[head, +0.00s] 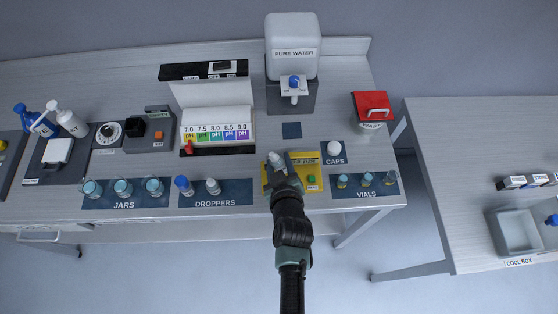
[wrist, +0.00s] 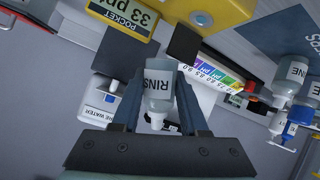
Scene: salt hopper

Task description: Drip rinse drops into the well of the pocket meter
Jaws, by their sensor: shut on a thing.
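The pocket meter (head: 270,180) is yellow and lies on the bench in front of my arm. Its reading of 33 ppt shows at the top of the wrist view (wrist: 150,22). A round grey-blue spot on its yellow body shows there too; I cannot tell if it is the well. My gripper (wrist: 158,95) is shut on the rinse dropper (wrist: 158,82), a small grey bottle with a white nozzle. In the head view my gripper (head: 281,164) is over the meter and partly covers it. The nozzle points to the bottom of the wrist view. No drop is visible.
The droppers mat (head: 240,186) holds a blue-capped bottle (head: 184,186) and a pale-capped one (head: 213,187). The caps mat (head: 336,160) and vials mat (head: 385,190) lie to the right. The pure water tank (head: 292,68) stands behind, the colour chart (head: 217,120) at left.

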